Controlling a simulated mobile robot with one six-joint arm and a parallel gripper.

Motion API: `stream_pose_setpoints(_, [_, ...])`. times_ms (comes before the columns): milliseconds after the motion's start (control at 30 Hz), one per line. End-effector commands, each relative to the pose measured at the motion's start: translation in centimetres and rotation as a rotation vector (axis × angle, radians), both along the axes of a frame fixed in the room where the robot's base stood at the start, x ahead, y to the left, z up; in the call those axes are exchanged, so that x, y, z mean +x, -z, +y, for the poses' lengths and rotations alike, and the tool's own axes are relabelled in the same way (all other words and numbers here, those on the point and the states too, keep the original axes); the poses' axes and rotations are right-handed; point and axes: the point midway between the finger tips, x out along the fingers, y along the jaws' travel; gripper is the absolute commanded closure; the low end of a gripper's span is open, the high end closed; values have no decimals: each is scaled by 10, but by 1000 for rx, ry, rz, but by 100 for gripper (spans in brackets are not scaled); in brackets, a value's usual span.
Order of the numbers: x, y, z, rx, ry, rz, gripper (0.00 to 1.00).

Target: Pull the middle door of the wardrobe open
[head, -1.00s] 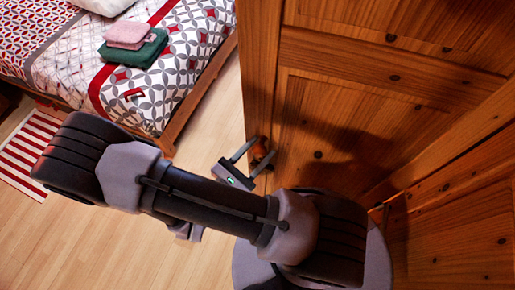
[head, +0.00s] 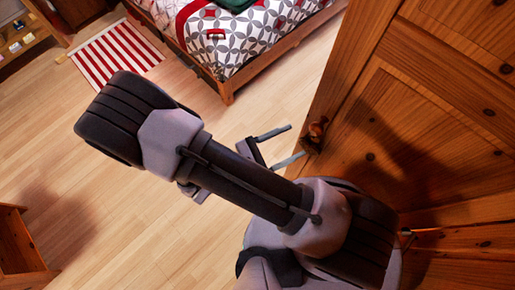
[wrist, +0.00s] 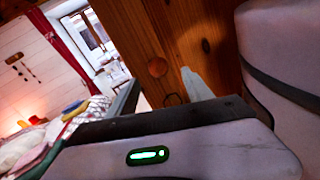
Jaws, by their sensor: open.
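The wooden wardrobe door (head: 390,135) stands out at an angle from the wardrobe front (head: 470,270), swung open. Its round wooden knob (head: 316,132) is near the door's free left edge. My gripper (head: 297,140) is open, its two fingers pointing toward the knob. The tips are just short of the knob, and the lower finger's tip is close to it; I cannot tell if they touch. In the wrist view the knob (wrist: 157,67) shows between and beyond the spread fingers of my gripper (wrist: 160,92), with nothing held.
A bed (head: 240,45) with a patterned cover stands at the back. A red-striped rug (head: 115,52) lies at the back left. A wooden piece of furniture (head: 20,245) is at the lower left. The wooden floor (head: 130,210) between them is clear.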

Motion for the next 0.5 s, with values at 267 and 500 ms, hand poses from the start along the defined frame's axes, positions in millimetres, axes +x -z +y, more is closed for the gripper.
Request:
stream_pose_setpoints(267, [-28,-1,61,1,-1,0,41])
stream_pose_setpoints(500, [-38,0,84,0,1,0,41])
